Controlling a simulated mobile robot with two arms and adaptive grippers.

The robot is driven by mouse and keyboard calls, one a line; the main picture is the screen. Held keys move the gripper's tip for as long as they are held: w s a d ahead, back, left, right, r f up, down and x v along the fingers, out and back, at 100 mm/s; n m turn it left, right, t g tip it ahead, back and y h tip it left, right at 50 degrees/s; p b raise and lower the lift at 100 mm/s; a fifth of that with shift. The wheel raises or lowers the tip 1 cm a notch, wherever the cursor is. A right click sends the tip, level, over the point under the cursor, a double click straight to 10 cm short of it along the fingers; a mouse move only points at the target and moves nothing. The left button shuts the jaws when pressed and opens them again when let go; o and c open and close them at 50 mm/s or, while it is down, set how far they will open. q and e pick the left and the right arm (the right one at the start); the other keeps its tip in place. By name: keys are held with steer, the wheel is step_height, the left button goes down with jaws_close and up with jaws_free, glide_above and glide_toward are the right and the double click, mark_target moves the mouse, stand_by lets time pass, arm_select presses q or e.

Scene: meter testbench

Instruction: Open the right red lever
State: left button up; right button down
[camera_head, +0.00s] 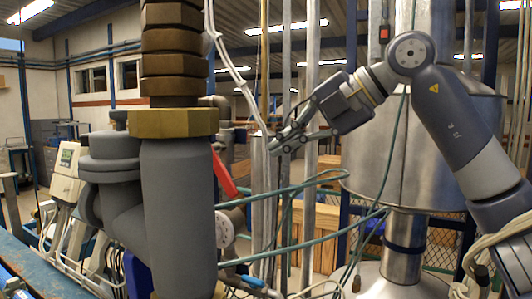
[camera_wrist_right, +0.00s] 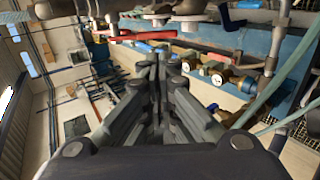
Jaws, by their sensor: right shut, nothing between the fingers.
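A red lever (camera_head: 223,174) shows in the head view just right of the thick grey pipe, tilted, with its left side partly hidden by the pipe. In the right wrist view a long red bar (camera_wrist_right: 140,36), which looks like a lever, lies across the top, beyond the fingertips. My right gripper (camera_head: 279,144) is to the right of the red lever and a little higher in the picture, apart from it. Its fingers (camera_wrist_right: 157,62) are together and empty in the wrist view. My left gripper is not in view.
The thick grey pipe (camera_head: 178,210) with a brass collar (camera_head: 173,123) stands at left centre. Green hoses (camera_head: 290,190) cross below my right gripper. A large metal tank (camera_head: 385,150) stands behind my right arm. A white meter (camera_head: 66,170) is at far left.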

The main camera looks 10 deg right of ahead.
mark_target(220, 170)
steer(key=p+x, duration=0.4)
steer(key=x, duration=0.9)
steer(key=shift+s, duration=0.15)
steer(key=a+f+t+y+b, duration=0.1)
steer(key=b, duration=0.4)
steer(key=w+a+f+t+y+b, duration=0.1)
steer(key=y+b, duration=0.1)
steer(key=b, duration=0.3)
steer(key=w+a+f+t+y+b, duration=0.1)
steer(key=f+b, duration=0.1)
steer(key=b, duration=0.3)
steer(key=shift+w+a+y, duration=0.1)
steer(key=shift+w+y, duration=0.05)
steer(key=shift+y, duration=0.25)
steer(key=shift+w, duration=0.1)
